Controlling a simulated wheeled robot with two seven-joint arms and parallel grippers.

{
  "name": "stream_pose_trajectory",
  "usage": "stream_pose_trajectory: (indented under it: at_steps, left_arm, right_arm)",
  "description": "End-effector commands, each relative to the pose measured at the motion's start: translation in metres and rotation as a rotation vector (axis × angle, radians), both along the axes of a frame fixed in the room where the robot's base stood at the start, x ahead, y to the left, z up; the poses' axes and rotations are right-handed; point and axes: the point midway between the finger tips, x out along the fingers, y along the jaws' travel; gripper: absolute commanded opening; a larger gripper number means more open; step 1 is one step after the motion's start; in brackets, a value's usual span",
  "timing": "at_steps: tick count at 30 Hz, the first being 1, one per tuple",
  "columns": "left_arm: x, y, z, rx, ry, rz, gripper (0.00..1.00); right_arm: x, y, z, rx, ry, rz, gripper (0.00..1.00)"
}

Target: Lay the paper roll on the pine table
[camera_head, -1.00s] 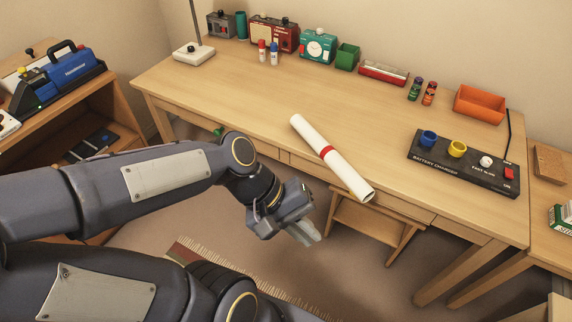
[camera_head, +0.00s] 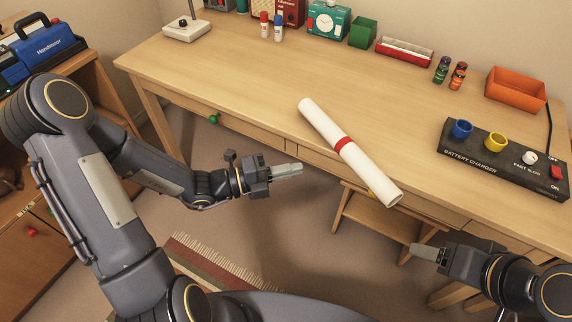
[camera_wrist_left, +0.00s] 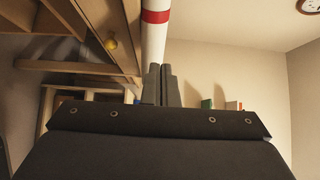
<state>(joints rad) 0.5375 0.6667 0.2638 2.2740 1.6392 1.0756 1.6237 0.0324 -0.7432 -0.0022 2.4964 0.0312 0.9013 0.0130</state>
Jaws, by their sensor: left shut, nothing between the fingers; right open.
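The white paper roll (camera_head: 325,127) with a red band lies at a slant on the pine table (camera_head: 240,82), its near end reaching over the table's front edge. In the left wrist view the roll (camera_wrist_left: 154,45) shows beyond the fingertips. My left gripper (camera_head: 287,170) is shut and empty, in front of the table's front edge, to the left of the roll's near half and apart from it. The shut fingers also show in the left wrist view (camera_wrist_left: 161,85). My right gripper (camera_head: 428,252) is at the lower right, open and empty, below and right of the roll's near end.
A battery charger (camera_head: 505,170) stands on the table to the right. An orange tray (camera_head: 516,92), small coloured batteries, a green box (camera_head: 363,32) and a teal clock device (camera_head: 327,18) line the back. A stool (camera_head: 385,222) stands under the front edge.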

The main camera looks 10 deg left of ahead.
Motion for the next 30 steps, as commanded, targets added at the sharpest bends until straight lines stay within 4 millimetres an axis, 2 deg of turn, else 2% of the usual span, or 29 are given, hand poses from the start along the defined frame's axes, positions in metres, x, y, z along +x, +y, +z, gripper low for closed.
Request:
stream_pose_trajectory:
  at_steps: [3,10,12,18,30]
  left_arm:
    - [0.011,-0.025,-0.002,0.000,-0.001,-0.007,0.00]
    - [0.033,-0.068,-0.001,0.002,-0.004,-0.007,0.00]
    - [0.046,-0.069,-0.001,0.004,-0.005,-0.001,0.00]
    - [0.066,-0.075,-0.001,0.004,-0.004,-0.001,0.00]
    - [0.070,-0.076,0.000,0.004,-0.002,-0.001,0.00]
  right_arm:
    - [0.000,0.000,-0.007,0.000,0.000,0.000,0.65]
    - [0.000,0.000,-0.014,0.000,0.000,0.000,0.65]
    - [0.000,0.000,-0.015,0.000,0.000,0.000,0.65]
    - [0.000,0.000,-0.017,0.000,0.000,0.000,0.65]
    - [0.000,0.000,-0.017,0.000,0.000,0.000,0.65]
